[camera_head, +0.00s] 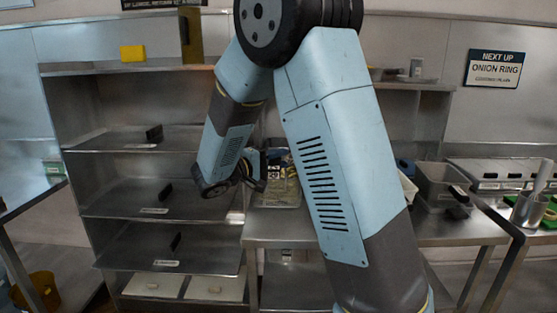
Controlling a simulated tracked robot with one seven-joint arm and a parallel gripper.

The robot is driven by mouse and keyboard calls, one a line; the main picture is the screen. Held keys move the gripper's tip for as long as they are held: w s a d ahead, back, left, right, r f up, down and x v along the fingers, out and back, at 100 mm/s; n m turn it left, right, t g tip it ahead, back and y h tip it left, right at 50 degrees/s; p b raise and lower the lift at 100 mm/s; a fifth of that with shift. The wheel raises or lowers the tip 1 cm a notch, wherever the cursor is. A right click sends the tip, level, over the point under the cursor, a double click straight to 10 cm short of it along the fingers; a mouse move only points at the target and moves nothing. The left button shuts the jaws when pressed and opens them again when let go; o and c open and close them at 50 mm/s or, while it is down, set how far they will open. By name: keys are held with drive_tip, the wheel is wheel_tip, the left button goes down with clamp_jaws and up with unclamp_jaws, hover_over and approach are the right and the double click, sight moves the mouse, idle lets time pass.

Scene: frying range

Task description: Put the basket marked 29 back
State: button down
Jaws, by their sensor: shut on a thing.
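My gripper (258,178) is at the left end of the metal counter, in front of the right side of the shelf rack. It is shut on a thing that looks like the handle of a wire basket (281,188). The basket is just right of my gripper, over or on the counter; I cannot tell whether it touches the surface. My arm hides part of it, and no number 29 can be read. The shelf rack (115,145) has several levels with small pale labels, too small to read.
A yellow box (132,53) is on the rack's top. Metal containers (440,183) stand on the right counter. My arm blocks the centre. A sign (494,69) reads "NEXT UP ONION RING".

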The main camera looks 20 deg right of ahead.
drive_tip(key=shift+f, duration=0.3)
idle(0.5)
drive_tip(key=c, duration=0.8)
unclamp_jaws()
drive_tip(key=shift+o, duration=0.2)
